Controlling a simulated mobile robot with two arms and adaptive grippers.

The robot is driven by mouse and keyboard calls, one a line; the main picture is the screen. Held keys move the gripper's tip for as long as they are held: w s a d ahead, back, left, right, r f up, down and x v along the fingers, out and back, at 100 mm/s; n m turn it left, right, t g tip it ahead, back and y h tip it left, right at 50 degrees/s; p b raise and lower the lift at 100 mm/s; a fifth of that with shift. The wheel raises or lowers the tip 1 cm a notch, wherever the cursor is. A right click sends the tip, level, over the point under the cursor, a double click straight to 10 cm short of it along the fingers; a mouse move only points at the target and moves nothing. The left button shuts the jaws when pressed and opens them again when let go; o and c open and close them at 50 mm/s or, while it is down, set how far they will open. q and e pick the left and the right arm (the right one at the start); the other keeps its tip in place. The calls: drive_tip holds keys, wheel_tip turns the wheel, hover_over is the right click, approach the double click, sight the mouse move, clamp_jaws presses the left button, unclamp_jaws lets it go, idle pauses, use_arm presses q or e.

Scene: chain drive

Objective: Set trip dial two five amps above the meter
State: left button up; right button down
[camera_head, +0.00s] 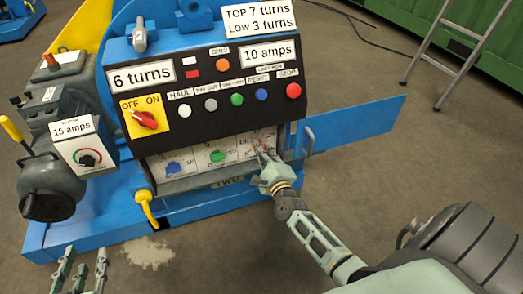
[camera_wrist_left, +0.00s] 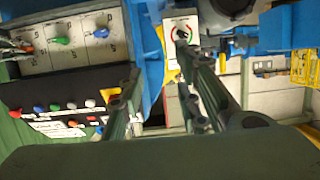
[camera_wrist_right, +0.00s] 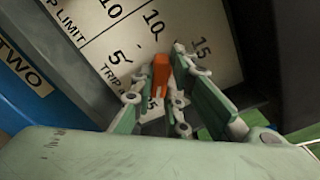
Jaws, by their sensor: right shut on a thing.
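I cannot tell exactly which mark the knob points to. A box reading "15 amps" (camera_head: 72,129) has a round dial (camera_head: 88,158) below the text, on the left. A separate "10 amps" sign (camera_head: 270,53) is on the panel top. My left gripper (camera_head: 80,268) is open and empty, low at left.
A blue dial (camera_head: 173,168) and a green dial (camera_head: 217,156) stand left of my right gripper in the same recess. Above are several push buttons and a red OFF/ON switch (camera_head: 144,120). An open blue door (camera_head: 355,127) extends right.

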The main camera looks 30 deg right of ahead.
drive_tip(key=n+p, duration=0.2)
drive_tip(key=n, duration=0.4)
drive_tip(key=n+p, duration=0.2)
drive_tip(key=n, duration=0.3)
drive_tip(key=shift+n, duration=0.4)
drive_tip(key=n+p, duration=0.1)
drive_tip(key=n, duration=0.2)
drive_tip(key=shift+n, duration=0.3)
drive_tip(key=n+p, duration=0.1)
drive_tip(key=n, duration=0.2)
drive_tip(key=shift+n, duration=1.2)
use_arm(q)
drive_tip(key=s+a+f+g+y, duration=0.1)
drive_tip(key=s+a+f+g, duration=0.2)
drive_tip(key=s+f+g, duration=0.2)
drive_tip(key=s+a+f+g+y, duration=0.1)
drive_tip(key=s+a+f+g, duration=0.1)
drive_tip(key=s+f+g, duration=0.3)
drive_tip(key=shift+s+a+f+n+g+y+p, duration=0.35)
drive_tip(key=shift+s+f, duration=1.15)
drive_tip(key=shift+s, duration=1.25)
use_arm(e)
drive_tip(key=shift+f+n, duration=0.1)
drive_tip(key=shift+n, duration=1.9)
drive_tip(key=c, duration=1.7)
unclamp_jaws()
